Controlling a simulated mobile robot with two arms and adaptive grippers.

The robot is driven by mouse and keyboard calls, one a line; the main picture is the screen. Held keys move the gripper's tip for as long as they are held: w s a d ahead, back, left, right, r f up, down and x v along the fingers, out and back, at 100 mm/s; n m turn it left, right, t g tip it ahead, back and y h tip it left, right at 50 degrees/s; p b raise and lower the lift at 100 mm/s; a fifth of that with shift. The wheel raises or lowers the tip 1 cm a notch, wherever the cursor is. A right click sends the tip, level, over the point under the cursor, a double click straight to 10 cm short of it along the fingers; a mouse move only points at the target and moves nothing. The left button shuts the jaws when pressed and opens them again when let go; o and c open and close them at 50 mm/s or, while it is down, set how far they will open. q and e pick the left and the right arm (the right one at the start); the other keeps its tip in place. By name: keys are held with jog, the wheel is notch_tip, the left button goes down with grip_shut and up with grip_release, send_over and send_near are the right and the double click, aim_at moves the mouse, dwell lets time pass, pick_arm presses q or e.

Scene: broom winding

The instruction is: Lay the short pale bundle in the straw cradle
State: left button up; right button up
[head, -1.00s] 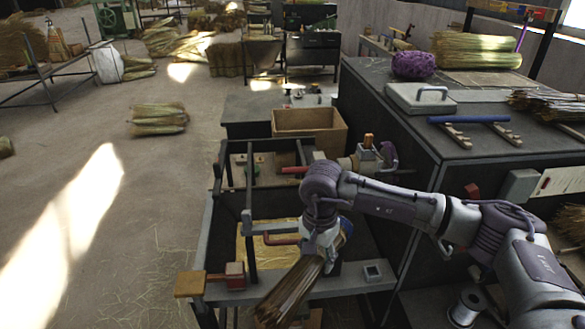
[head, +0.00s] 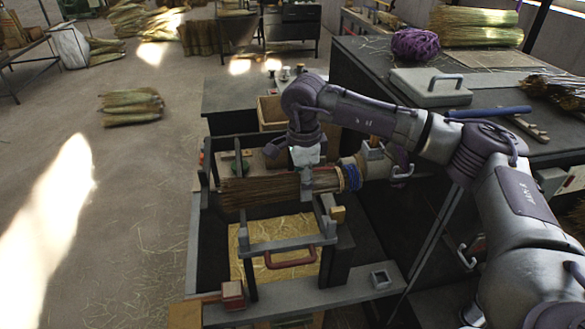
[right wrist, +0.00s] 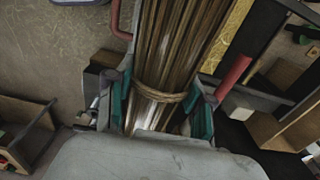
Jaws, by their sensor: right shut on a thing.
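My right gripper (head: 305,172) is shut around a brown straw bundle (head: 258,191) in the head view. The bundle lies about level, its loose ends to the left and a blue band (head: 352,177) near its right end. In the right wrist view, the teal fingers of the right gripper (right wrist: 162,106) sit either side of the bundle (right wrist: 182,45), by a twine tie. A bed of yellow straw (head: 245,250), seemingly the straw cradle, lies in the dark frame below and nearer. I cannot tell whether the bundle touches the frame. My left gripper is out of view.
A red handle (head: 290,261) and grey crossbars stand over the straw bed. A wooden box (head: 270,113) is behind the bundle. The dark bench (head: 400,130) at right holds a grey lidded case (head: 430,88). A paler bundle (head: 131,107) lies on open floor at left.

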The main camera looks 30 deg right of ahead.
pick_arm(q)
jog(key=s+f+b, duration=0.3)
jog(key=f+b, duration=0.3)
pick_arm(e)
notch_tip(320, 180, down, 9)
jog(key=shift+s, duration=0.45)
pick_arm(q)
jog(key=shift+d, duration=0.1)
pick_arm(e)
jog(key=o, duration=1.3)
jog(key=shift+c, duration=0.2)
